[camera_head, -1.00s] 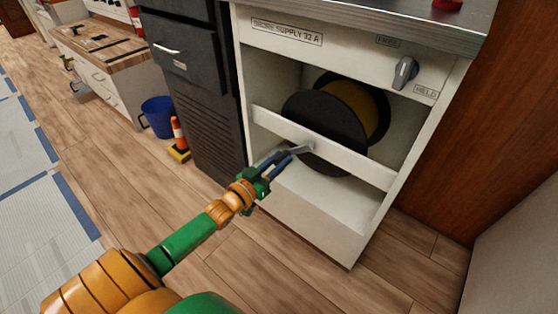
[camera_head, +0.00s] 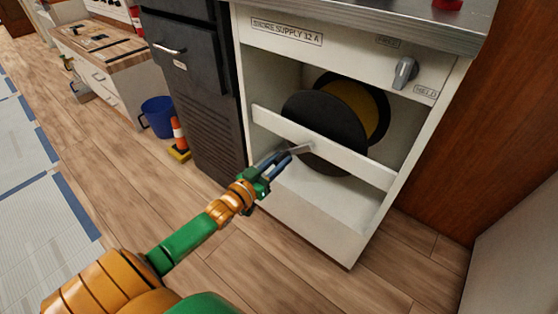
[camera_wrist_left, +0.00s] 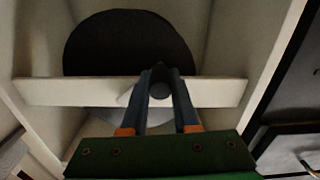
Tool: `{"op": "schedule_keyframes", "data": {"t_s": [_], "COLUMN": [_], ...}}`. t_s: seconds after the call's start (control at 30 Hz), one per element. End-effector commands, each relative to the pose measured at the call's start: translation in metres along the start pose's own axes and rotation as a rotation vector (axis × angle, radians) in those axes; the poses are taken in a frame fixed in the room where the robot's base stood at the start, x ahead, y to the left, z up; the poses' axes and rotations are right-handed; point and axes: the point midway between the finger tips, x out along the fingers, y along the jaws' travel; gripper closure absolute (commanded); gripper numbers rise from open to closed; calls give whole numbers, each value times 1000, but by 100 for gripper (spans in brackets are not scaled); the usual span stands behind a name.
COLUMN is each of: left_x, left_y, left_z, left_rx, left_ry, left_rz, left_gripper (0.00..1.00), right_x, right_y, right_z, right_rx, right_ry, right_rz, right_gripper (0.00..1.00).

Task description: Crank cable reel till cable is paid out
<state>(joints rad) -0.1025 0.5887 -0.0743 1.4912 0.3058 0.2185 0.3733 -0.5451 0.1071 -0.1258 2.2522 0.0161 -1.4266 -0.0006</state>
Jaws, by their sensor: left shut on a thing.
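The cable reel (camera_head: 325,122) sits in the open bay of a white cabinet, with a black front flange and yellow cable (camera_head: 381,112) behind it. In the left wrist view the black flange (camera_wrist_left: 130,42) rises behind the white cross bar. A grey crank arm (camera_head: 301,149) shows in front of the bar. My left gripper (camera_head: 282,158) is shut on the crank handle, whose dark round grip (camera_wrist_left: 160,88) shows between the fingers in the left wrist view. The fingers hide part of the handle. My right gripper is not in view.
The white cross bar (camera_head: 345,158) runs across the bay in front of the reel. A grey selector knob (camera_head: 405,72) is on the panel above. A dark cabinet (camera_head: 205,120), an orange cone (camera_head: 179,135) and a blue bucket (camera_head: 158,116) stand at left. The floor in front is clear.

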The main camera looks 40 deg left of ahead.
Motion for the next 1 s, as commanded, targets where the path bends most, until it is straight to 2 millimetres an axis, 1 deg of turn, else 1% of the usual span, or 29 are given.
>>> {"op": "schedule_keyframes", "data": {"t_s": [0.17, 0.37, 0.57, 1.0], "left_x": [0, 0, 0, 0], "left_y": [1, 6, 16, 46], "left_z": [2, 6, 15, 30], "left_rx": [-20, -112, -277, -697], "left_ry": [-1, -1, -2, -2], "left_rz": [1, 0, 0, 0], "left_gripper": [100, 100, 100, 100], "right_x": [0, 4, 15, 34], "right_y": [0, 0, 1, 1], "right_z": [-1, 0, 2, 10], "right_rx": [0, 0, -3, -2], "right_ry": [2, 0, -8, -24], "right_rz": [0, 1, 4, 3], "right_gripper": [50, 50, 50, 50]}}
